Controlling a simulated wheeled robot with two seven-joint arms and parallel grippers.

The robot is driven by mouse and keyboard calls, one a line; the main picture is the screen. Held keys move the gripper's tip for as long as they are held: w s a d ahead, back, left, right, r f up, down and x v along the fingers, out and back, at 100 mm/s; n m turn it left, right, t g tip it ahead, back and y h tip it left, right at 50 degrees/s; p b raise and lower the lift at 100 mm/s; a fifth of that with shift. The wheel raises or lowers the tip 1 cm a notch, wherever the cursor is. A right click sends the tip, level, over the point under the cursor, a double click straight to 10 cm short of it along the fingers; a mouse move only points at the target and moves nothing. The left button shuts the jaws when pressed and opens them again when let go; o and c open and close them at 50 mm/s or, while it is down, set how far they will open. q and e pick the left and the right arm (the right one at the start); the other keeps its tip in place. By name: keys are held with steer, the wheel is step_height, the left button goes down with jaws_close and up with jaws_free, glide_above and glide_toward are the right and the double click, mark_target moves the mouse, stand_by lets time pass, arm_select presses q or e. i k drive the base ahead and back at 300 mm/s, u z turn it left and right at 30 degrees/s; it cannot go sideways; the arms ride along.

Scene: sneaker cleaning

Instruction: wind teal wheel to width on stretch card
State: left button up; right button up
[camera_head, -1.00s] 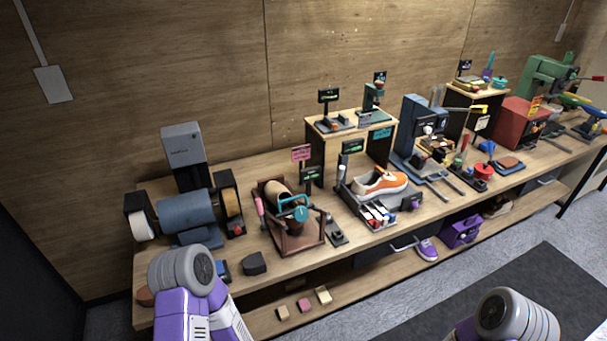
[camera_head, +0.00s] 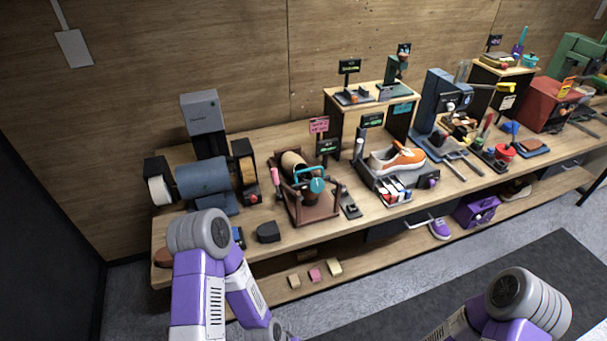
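The teal wheel (camera_head: 317,186) sits on the front right of a brown shoe-stretching frame (camera_head: 304,211) on the bench, beside a teal curved handle. A pink card (camera_head: 319,125) and a dark display with green text (camera_head: 328,147) stand behind the frame. Their writing is too small to read, and I cannot tell which is the stretch card. My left arm comes in at the lower left, in front of the bench, and my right arm shows at the lower right. Neither gripper shows, and nothing of mine touches the wheel.
A blue grinder (camera_head: 203,180) stands left of the frame. A tray (camera_head: 393,189) with an orange and white sneaker stands to the right. A dark block (camera_head: 268,232) lies near the bench's front edge. Several small blocks lie on the lower shelf (camera_head: 375,251).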

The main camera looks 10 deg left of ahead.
mark_target(316, 185)
steer(key=k, duration=0.95)
steer(key=u, duration=0.9)
steer(key=i, duration=1.3)
steer(key=z, duration=0.45)
